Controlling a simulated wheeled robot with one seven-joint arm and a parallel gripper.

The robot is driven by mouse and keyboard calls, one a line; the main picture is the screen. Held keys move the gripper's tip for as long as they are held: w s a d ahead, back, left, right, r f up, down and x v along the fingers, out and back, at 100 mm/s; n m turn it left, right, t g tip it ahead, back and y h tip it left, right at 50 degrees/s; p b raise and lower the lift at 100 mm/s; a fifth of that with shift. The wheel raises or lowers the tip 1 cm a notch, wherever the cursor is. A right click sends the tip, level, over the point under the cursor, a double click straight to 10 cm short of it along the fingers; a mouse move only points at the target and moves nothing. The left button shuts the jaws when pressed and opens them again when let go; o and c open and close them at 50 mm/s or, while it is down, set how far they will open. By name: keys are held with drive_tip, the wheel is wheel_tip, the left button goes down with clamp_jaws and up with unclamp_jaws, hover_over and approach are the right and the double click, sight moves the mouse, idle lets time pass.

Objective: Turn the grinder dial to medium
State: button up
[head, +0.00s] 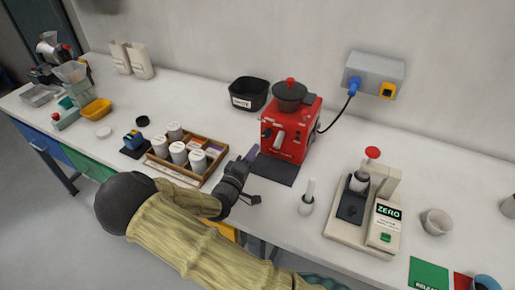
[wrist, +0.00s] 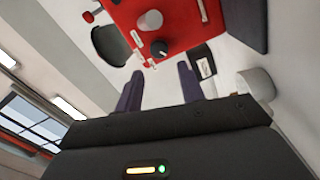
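The red grinder (head: 291,137) stands upright near the wall, with a dark hopper (head: 290,94) and red knob on top. In the wrist view the red body (wrist: 175,20) shows a round black dial (wrist: 159,49) with a pale mark at its edge. A white spout-like part (wrist: 149,21) sits beside it. The dial's setting labels are too small to read. My gripper (head: 250,160) is left of the grinder, in front of it. In the wrist view its two purple fingers (wrist: 160,74) are apart, with nothing between them. The dial lies beyond their tips, apparently untouched.
A wooden tray of white canisters (head: 187,158) is left of my gripper. A dark mat (head: 274,169) lies before the grinder. A black bin (head: 249,94) stands behind left.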

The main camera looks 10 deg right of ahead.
drive_tip(key=b+v, duration=0.1)
drive_tip(key=v, duration=0.8)
drive_tip(key=shift+s+a, duration=0.1)
drive_tip(key=shift+a, duration=0.1)
